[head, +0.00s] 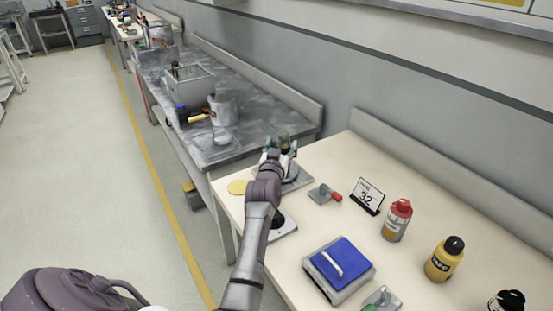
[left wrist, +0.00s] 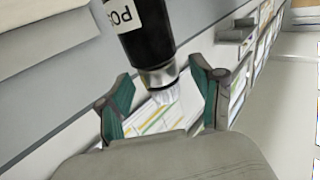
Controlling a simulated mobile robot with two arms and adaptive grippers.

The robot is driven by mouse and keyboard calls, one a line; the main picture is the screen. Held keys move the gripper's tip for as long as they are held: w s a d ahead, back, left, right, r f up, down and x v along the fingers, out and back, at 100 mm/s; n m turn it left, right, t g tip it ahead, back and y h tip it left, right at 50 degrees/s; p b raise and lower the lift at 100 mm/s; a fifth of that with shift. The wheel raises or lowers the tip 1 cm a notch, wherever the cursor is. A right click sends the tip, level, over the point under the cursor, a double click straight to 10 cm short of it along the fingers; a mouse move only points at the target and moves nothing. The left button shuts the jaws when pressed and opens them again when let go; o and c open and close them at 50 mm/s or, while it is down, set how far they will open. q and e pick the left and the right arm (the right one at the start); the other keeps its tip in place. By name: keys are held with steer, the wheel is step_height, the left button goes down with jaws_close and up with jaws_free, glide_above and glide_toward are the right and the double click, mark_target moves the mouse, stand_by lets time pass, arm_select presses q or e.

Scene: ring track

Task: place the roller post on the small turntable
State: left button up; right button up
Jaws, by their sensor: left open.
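In the left wrist view, a dark cylinder with a white label and a metal end (left wrist: 142,32), likely the roller post, reaches between the fingers of my left gripper (left wrist: 165,98). The teal fingers are apart, with no firm hold visible. In the head view, my left gripper (head: 279,147) is over the far end of the cream table, above a grey plate (head: 298,182) partly hidden by my arm. A second plate with a dark disc (head: 285,224), perhaps the small turntable, shows beside my forearm. My right gripper is not in view.
A yellow disc (head: 237,187) lies at the cream table's left edge. To the right are a small red-handled tool (head: 323,194), a sign marked 32 (head: 368,196), a red-capped bottle (head: 397,221), a yellow bottle (head: 444,261) and a blue-topped block (head: 339,266). A grey workbench (head: 245,147) stands beyond.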

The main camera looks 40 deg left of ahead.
arm_select(q)
steer(key=v, duration=1)
steer(key=shift+w, duration=0.1)
